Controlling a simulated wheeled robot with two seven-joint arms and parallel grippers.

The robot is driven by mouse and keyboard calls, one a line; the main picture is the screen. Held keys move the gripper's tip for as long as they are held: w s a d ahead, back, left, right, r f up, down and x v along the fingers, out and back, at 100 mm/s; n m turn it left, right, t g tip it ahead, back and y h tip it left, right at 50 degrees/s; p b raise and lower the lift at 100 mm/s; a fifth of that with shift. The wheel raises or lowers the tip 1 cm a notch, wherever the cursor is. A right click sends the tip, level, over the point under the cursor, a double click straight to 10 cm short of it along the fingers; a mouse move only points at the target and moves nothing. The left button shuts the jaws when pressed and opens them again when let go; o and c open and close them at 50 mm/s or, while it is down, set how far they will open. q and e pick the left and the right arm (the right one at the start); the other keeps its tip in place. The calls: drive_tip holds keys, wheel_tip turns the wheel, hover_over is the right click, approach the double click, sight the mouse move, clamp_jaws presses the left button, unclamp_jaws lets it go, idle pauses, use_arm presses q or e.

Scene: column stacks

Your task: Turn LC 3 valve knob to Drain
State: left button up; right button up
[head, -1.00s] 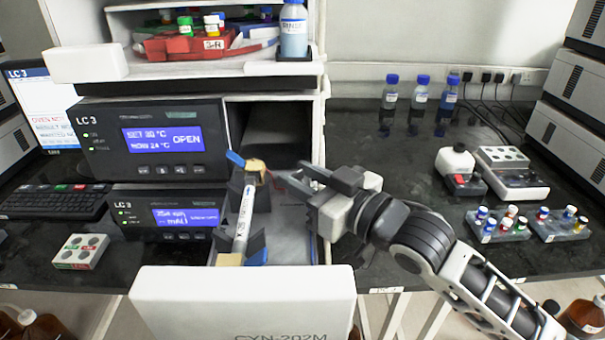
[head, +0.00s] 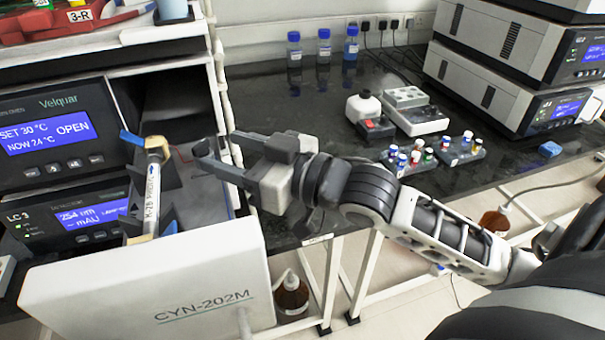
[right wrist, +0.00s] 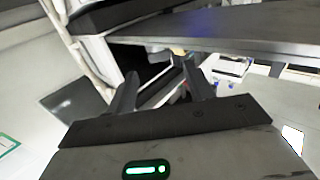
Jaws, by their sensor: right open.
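The LC 3 unit (head: 65,215) stands at the left with a lit blue display. Above it is an oven module (head: 60,135) whose display reads OPEN. I cannot make out a valve knob or a Drain mark for certain. My right gripper (head: 217,150) is open, just right of the column. Whether its fingers touch anything is unclear. Its fingers also show in the right wrist view (right wrist: 163,86). My left gripper is not in view.
Blue-capped bottles (head: 323,47) stand at the back of the dark bench (head: 270,100). A small white device (head: 418,118) and racks of coloured vials (head: 460,148) are to the right. More stacked instruments (head: 510,45) stand at the far right. A brown bottle (head: 291,297) is below the bench.

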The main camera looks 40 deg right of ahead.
use_arm(q)
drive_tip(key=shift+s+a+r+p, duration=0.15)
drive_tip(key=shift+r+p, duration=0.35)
drive_tip(key=shift+p, duration=0.65)
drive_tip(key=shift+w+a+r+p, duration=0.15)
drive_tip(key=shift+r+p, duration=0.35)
drive_tip(key=shift+p, duration=0.65)
use_arm(e)
drive_tip(key=v, duration=1.1)
drive_tip(key=shift+s, duration=0.25)
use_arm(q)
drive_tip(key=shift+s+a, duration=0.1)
use_arm(e)
drive_tip(key=shift+d, duration=0.1)
wheel_tip(320, 180, down, 9)
drive_tip(key=d+m+h, duration=0.2)
drive_tip(key=h, duration=0.2)
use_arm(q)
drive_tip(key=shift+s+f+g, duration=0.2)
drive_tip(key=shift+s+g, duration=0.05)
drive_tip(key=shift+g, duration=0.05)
use_arm(e)
drive_tip(key=s+a+f+g+h, duration=0.1)
drive_tip(key=a+f, duration=0.3)
drive_tip(key=f, duration=0.5)
drive_tip(key=s+a+f+m+g+h, duration=0.1)
drive_tip(key=a+f+g, duration=0.3)
drive_tip(key=f, duration=0.5)
drive_tip(key=shift+s+a, duration=0.45)
drive_tip(key=shift+s, duration=0.1)
